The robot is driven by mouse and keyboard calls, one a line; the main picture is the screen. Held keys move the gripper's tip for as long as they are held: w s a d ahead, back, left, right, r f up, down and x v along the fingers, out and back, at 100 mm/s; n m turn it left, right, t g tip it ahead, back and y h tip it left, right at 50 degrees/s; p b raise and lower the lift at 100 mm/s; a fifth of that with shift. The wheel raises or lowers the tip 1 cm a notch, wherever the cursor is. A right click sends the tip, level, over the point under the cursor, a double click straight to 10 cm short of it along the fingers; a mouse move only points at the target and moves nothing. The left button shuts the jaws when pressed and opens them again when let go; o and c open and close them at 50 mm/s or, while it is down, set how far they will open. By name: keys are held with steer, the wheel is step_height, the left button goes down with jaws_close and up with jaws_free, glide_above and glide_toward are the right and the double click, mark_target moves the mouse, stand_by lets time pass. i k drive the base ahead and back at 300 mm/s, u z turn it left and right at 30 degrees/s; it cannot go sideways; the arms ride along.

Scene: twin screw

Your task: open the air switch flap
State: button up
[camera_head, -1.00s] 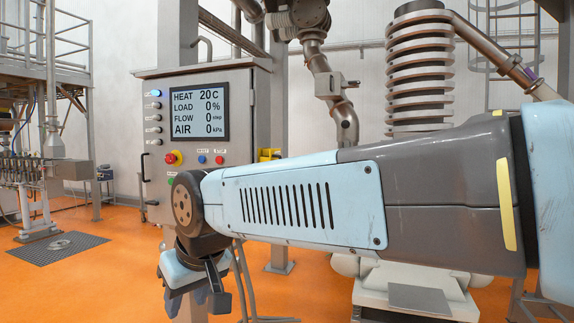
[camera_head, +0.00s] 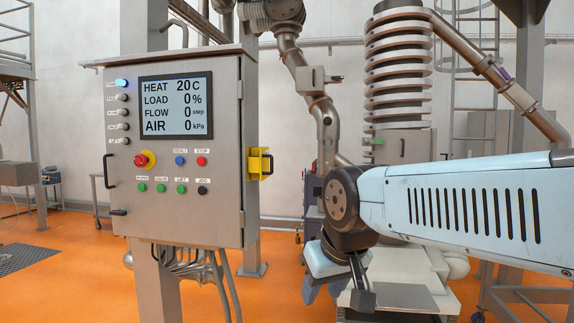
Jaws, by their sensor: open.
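A grey control cabinet (camera_head: 225,130) stands left of centre. A yellow fitting (camera_head: 260,163) with a dark middle is mounted on its right side wall. It looks like the air switch cover, but I cannot make out a label or tell whether a flap there is open or shut. My gripper (camera_head: 322,290) hangs pointing down at the end of my pale blue arm, to the right of and below the yellow fitting. It is open and apart from the cabinet, with nothing seen in it.
The cabinet front has a display (camera_head: 176,106) reading AIR 0 kPa, a red emergency knob (camera_head: 143,160) and several buttons. Cables (camera_head: 222,285) hang below it. A white machine base (camera_head: 405,285) stands behind my gripper. Orange floor shows between cabinet and gripper.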

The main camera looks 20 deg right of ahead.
mark_target(258, 167)
steer(key=z, duration=0.2)
steer(key=i, duration=1)
steer(key=u, duration=0.75)
steer(key=k, duration=1.1)
steer(key=z, duration=0.5)
steer(key=i, duration=1)
steer(key=u, duration=0.1)
